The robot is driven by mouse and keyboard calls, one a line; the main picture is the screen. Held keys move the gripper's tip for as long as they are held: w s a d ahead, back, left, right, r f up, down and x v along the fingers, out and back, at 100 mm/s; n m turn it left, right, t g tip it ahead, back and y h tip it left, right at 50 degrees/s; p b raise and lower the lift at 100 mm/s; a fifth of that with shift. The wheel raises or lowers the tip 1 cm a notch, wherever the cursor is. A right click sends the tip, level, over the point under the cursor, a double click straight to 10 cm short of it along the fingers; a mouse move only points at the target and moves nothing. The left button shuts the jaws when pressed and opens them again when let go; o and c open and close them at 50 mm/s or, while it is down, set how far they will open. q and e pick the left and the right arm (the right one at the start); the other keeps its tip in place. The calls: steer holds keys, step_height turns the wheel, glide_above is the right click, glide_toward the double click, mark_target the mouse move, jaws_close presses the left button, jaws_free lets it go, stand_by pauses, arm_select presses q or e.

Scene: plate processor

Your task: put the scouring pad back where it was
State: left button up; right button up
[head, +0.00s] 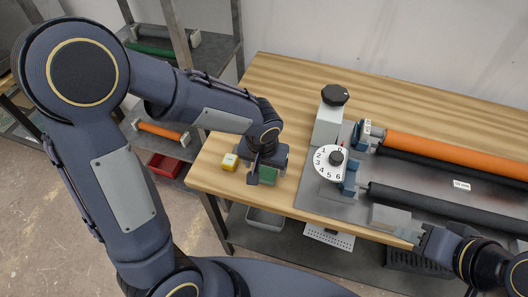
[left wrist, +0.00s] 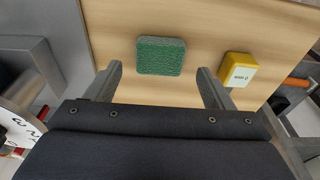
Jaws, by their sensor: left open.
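The green scouring pad (left wrist: 161,56) lies flat on the wooden table in the left wrist view. My left gripper (head: 262,177) points down over the left end of the table. It is open and empty, and the left wrist view shows its fingers (left wrist: 160,70) spread on either side of the pad, which is not held. My right gripper (head: 425,237) is at the front edge of the machine; its jaws are not clear.
A small yellow block (head: 230,162) lies just left of the pad and shows in the wrist view (left wrist: 237,71). The plate processor, with a numbered dial (head: 332,163), black knob (head: 335,95) and orange roller (head: 450,153), stands to the right. Shelves (head: 190,45) stand behind, left.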

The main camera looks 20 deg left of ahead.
mark_target(263, 179)
arm_select(q)
step_height(263, 179, up, 9)
steer(key=s, duration=0.1)
steer(key=shift+s, duration=0.2)
steer(key=s+a+r+n+t+h, duration=0.1)
steer(key=s+a+t+h, duration=0.1)
steer(key=s+a, duration=0.2)
steer(key=s+a+r+n+t+h, duration=0.1)
steer(key=s+a, duration=0.4)
steer(key=s, duration=0.5)
steer(key=shift+r+t+h, duration=0.4)
steer(key=shift+r, duration=0.4)
